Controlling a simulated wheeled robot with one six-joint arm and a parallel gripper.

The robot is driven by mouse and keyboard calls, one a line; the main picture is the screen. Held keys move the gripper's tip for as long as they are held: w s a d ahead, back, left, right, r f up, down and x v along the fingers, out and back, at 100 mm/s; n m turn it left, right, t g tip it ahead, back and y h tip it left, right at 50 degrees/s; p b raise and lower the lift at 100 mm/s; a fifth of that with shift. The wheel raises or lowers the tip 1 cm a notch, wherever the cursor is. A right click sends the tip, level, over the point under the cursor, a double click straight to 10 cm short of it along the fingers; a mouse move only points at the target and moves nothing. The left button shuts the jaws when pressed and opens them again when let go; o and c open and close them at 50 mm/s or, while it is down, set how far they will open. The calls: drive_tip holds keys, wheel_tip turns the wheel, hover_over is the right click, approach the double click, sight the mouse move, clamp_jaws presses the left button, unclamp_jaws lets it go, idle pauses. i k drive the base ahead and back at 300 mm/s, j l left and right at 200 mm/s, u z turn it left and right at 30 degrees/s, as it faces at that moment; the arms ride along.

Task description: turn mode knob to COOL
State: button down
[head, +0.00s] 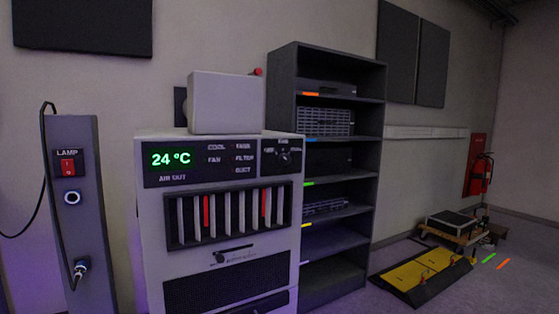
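A grey air-conditioning cabinet (152,245) stands left of centre. Its dark top panel has a green display reading 24 °C (170,159) and small labels, among them COOL and FAN. A dark round knob (284,158) sits at the right end of this panel, with small markings around it; its pointer direction is too small to tell. Below are a vent with upright slats (228,213), two of them red, and a slider or lever (233,254) in a slot. My gripper is not in view.
A grey post (83,190) with a red LAMP switch (68,166) and a cable stands left. A dark shelf rack (376,140) adjoins the cabinet's right side. A yellow-black ramp (420,272), a low cart (455,226) and a fire extinguisher (481,174) are right.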

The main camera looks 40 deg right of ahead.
sight(285, 160)
drive_tip(key=i+l+z, duration=0.2)
drive_tip(key=l, duration=0.3)
drive_tip(key=i+l+z, duration=0.25)
drive_tip(key=i+l, duration=0.15)
